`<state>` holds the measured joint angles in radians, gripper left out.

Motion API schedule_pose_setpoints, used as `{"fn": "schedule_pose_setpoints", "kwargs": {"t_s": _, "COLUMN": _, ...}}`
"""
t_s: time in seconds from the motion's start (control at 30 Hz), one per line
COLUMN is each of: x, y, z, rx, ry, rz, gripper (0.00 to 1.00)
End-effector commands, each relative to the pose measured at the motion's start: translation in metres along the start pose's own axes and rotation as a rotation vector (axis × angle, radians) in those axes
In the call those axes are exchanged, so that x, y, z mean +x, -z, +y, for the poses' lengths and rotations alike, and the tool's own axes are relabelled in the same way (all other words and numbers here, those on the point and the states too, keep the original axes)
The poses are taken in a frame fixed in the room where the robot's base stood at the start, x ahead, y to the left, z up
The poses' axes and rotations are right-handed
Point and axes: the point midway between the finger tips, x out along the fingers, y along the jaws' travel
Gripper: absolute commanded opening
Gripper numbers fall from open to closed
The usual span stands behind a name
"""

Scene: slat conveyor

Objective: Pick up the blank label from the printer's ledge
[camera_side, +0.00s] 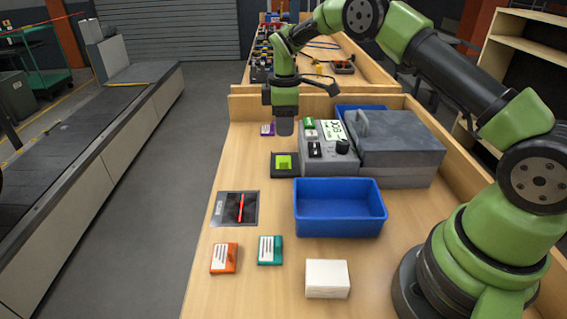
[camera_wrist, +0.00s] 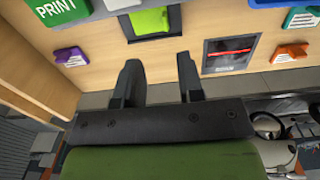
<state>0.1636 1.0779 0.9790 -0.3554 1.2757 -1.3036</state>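A grey printer (camera_side: 336,160) with a green PRINT button, small screen and black knob stands on the bench. A black ledge (camera_side: 277,173) sits at its left side with a lime-green square label (camera_side: 285,161) on it. No writing shows on the label. The label also shows at the top of the wrist view (camera_wrist: 150,20). My gripper (camera_side: 284,130) points down above the bench, behind the ledge in the side view and apart from the label. In the wrist view my gripper's two fingers (camera_wrist: 159,63) are spread with nothing between them.
A purple card (camera_side: 267,130) lies near my gripper. A blue bin (camera_side: 340,224), orange card (camera_side: 224,258), teal card (camera_side: 270,250) and white block (camera_side: 327,279) are nearer. A grey lidded box (camera_side: 400,150) stands right of the printer.

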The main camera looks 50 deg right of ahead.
Motion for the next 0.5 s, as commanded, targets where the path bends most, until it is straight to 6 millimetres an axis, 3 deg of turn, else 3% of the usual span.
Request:
{"fn": "schedule_pose_setpoints", "kwargs": {"t_s": 0.2, "x": 0.034, "y": 0.000, "z": -0.001, "rx": -0.002, "ry": 0.004, "rz": -0.003, "gripper": 0.35}}
{"fn": "schedule_pose_setpoints", "kwargs": {"t_s": 0.5, "x": 0.064, "y": 0.006, "z": -0.006, "rx": -0.003, "ry": 0.005, "rz": -0.002, "gripper": 0.35}}
